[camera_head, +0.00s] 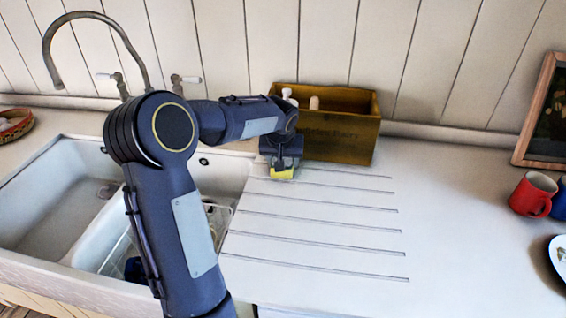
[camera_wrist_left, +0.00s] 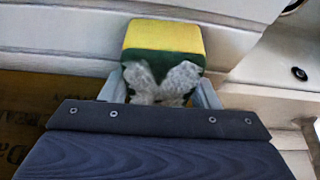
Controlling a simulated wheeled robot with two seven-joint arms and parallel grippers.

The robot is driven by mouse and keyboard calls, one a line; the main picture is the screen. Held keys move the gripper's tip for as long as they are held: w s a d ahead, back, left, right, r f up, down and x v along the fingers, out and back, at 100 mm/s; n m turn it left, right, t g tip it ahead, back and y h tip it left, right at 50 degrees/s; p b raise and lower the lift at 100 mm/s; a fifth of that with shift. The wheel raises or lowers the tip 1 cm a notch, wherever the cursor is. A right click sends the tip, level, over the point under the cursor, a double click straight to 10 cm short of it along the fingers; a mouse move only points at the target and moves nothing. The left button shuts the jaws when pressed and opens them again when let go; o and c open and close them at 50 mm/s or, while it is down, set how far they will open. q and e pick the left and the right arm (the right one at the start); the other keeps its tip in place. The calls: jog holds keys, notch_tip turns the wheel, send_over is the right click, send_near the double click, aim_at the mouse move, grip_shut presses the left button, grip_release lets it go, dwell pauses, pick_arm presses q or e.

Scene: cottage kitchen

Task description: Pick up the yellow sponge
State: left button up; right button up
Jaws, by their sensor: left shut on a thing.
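The yellow sponge (camera_head: 283,173) shows just below my left gripper (camera_head: 282,164) in the head view, in front of the wooden box on the counter. In the left wrist view the sponge (camera_wrist_left: 165,42) has a yellow body and a dark green layer. The fingers of my left gripper (camera_wrist_left: 162,85) are on either side of it and shut on it. I cannot tell whether the sponge touches the counter. My right gripper is in neither view.
A wooden box (camera_head: 345,135) with bottles in it stands right behind the gripper. The sink (camera_head: 60,200) lies to the left. A red mug (camera_head: 531,194) and a picture frame (camera_head: 545,120) are at the right. The grooved drainboard (camera_head: 320,225) in front is clear.

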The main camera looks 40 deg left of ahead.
pick_arm(q)
jog(key=shift+r+p, duration=0.35)
jog(key=shift+p, duration=0.15)
jog(key=shift+r, duration=0.35)
notch_tip(320, 180, up, 3)
jog(key=shift+s+d+f, duration=0.1)
jog(key=shift+s, duration=0.05)
jog(key=s+r, duration=0.1)
jog(key=s+d+r, duration=0.1)
jog(key=r, duration=0.1)
jog(key=s+d+r, duration=0.1)
jog(key=shift+s+d+r+b, duration=0.1)
jog(key=shift+d+r+b, duration=0.15)
jog(key=shift+b, duration=0.15)
jog(key=s+d+r+b, duration=0.1)
jog(key=s+d+r, duration=0.3)
jog(key=s, duration=0.4)
jog(key=shift+d+r, duration=0.4)
jog(key=shift+d, duration=0.4)
